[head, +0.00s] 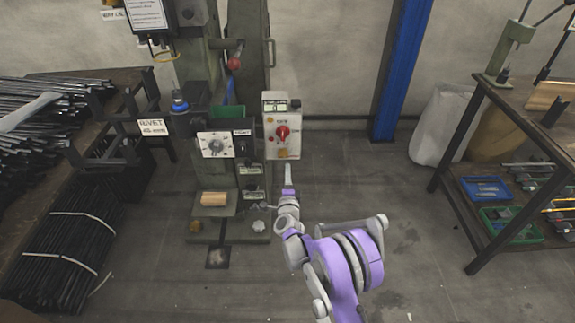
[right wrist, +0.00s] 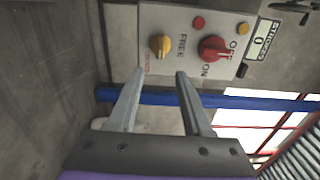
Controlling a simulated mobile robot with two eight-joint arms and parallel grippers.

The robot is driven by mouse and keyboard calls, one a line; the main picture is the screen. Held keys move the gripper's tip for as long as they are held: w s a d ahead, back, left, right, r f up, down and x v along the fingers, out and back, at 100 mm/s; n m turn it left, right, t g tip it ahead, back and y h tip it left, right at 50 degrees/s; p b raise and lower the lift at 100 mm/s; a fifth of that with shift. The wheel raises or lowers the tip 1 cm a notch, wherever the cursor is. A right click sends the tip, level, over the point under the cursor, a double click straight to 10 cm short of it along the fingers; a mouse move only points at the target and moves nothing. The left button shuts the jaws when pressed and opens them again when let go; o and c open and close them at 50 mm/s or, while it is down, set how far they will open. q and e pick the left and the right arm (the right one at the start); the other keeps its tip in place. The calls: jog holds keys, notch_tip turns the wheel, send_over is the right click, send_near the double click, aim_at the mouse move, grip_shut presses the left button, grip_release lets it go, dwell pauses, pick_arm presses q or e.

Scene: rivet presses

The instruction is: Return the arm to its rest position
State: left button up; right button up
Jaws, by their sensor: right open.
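My right arm, purple and grey, reaches up from the bottom of the head view. Its gripper (head: 288,175) is just below the control box (head: 270,148) of the rivet press (head: 196,90). In the right wrist view the two grey fingers (right wrist: 160,76) are apart with nothing between them. They point at the box's panel (right wrist: 183,72), which appears turned on its side there. The panel has a red OFF/ON knob (right wrist: 213,48), a yellow knob (right wrist: 159,45) and a stroke display (right wrist: 262,40) reading 0. Whether a fingertip touches the box, I cannot tell. My left gripper is out of view.
A blue post (head: 402,70) and a white sack (head: 438,125) are at the back. Floor right of my arm is clear.

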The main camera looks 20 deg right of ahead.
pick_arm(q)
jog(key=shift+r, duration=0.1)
pick_arm(e)
jog(key=shift+v, duration=1)
jog(key=s+a+r+n+g+y, duration=0.4)
jog(key=s+a+r+n+y, duration=0.35)
jog(key=s+r+n, duration=0.45)
jog(key=s+d+f+n+g+h, duration=0.1)
jog(key=s+f+n+g, duration=0.15)
jog(key=s, duration=0.95)
jog(key=s+d+f+n+g+h, duration=0.1)
jog(key=s+f+n+g, duration=0.2)
jog(key=s, duration=0.8)
jog(key=s+d+f+n+g+h, duration=0.1)
jog(key=s+n+g, duration=0.25)
jog(key=s, duration=0.85)
pick_arm(q)
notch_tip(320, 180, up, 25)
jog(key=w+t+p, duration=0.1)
jog(key=p, duration=2.1)
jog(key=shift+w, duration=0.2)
pick_arm(e)
notch_tip(320, 180, up, 25)
jog(key=w+t, duration=0.1)
jog(key=shift+d, duration=0.2)
